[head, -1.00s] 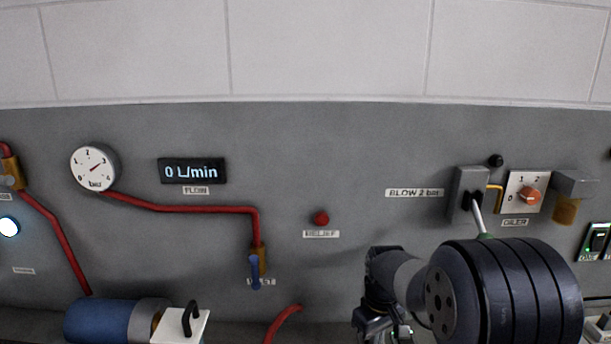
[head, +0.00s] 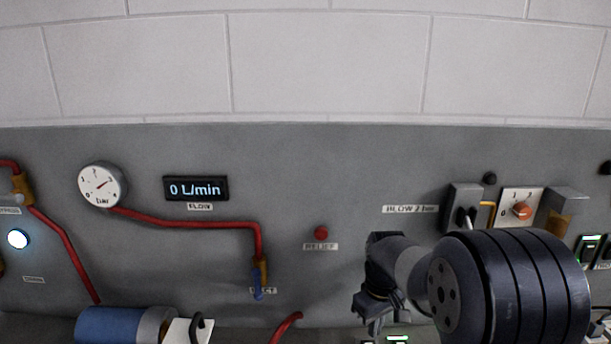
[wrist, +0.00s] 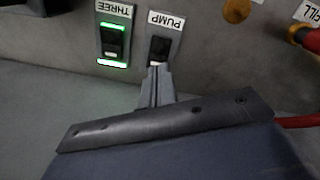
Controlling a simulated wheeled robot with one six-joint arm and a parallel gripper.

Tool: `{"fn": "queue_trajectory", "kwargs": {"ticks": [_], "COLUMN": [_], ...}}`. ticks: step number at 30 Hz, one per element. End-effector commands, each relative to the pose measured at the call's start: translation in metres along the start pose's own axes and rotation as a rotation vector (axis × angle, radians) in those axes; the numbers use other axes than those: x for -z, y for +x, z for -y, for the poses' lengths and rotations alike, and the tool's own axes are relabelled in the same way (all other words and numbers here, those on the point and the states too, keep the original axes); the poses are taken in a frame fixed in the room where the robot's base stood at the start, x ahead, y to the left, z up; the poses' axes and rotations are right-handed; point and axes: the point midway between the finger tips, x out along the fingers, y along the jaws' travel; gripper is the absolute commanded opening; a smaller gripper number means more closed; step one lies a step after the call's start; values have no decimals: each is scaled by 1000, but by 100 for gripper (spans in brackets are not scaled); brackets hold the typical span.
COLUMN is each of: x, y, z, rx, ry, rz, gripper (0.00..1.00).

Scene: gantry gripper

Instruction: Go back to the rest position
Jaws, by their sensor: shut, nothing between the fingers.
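My gripper (head: 368,318) shows in the head view at the lower middle, in front of the grey panel (head: 330,180), with my dark arm to its right. In the wrist view, its slim grey fingers (wrist: 155,88) are together with nothing between them. They point at the panel just below the black PUMP switch (wrist: 159,50) in the picture. I cannot tell whether they touch it.
A lit green THREE switch (wrist: 113,40) is beside the PUMP switch. The panel also carries a gauge (head: 102,185), a flow display (head: 196,188), a red relief button (head: 321,233), a blue-handled valve (head: 258,284) and an orange knob (head: 521,210).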

Motion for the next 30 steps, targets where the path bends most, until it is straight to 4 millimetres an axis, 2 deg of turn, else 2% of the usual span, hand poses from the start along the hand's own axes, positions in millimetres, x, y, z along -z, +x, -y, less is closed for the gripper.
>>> {"fn": "queue_trajectory", "kwargs": {"ticks": [1, 16, 17, 18, 30], "x": [-1, -1, -1, 0, -1], "y": [19, 79, 61, 51, -4], "z": [1, 1, 0, 0, 0], "rx": [3, 3, 1, 1, 2], "ry": [0, 0, 0, 0, 0], "rz": [5, 5, 2, 1, 4], "gripper": [0, 0, 0, 0, 0]}}
